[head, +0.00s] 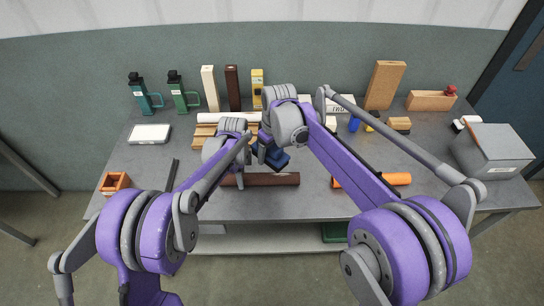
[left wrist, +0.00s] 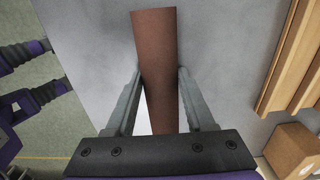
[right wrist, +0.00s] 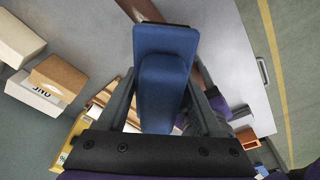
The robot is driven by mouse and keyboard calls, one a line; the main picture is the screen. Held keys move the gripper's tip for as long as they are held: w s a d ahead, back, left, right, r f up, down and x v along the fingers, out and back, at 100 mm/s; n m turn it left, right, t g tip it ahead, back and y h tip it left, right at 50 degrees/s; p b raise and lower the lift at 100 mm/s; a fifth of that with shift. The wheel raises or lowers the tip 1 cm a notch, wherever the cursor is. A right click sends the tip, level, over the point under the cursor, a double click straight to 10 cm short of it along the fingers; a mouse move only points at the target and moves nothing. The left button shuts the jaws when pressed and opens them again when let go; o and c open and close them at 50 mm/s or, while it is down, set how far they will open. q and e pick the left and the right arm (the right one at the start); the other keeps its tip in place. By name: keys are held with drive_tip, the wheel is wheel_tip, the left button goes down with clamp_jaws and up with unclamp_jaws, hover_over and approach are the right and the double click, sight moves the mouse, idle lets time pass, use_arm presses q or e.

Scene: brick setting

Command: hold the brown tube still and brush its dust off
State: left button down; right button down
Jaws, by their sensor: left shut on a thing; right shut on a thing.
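The brown tube (head: 275,179) lies across the front of the grey table. My left gripper (head: 239,180) is shut on it near its left end, and in the left wrist view the tube (left wrist: 156,60) runs between the two fingers. My right gripper (right wrist: 165,85) is shut on a blue brush (right wrist: 165,45). In the head view the brush (head: 275,157) is just above and behind the tube's middle, partly hidden by my arms. I cannot tell whether it touches the tube. No dust can be made out on the visible tube surface.
An orange tube (head: 396,179) lies to the right, partly behind my right arm. A white roll (head: 215,118) and wooden strips lie behind my grippers. A grey box (head: 492,150) stands at the right edge, a small orange box (head: 115,181) at the front left.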

sight(269, 174)
drive_tip(key=shift+f, duration=3.35)
drive_tip(key=shift+d+f, duration=0.25)
drive_tip(key=shift+f, duration=0.55)
drive_tip(key=shift+s+d, duration=0.15)
drive_tip(key=shift+d, duration=3.6)
drive_tip(key=a, duration=0.5)
drive_tip(key=shift+f, duration=0.15)
drive_tip(key=shift+a, duration=1.5)
drive_tip(key=shift+r, duration=4.15)
drive_tip(key=shift+f, duration=0.15)
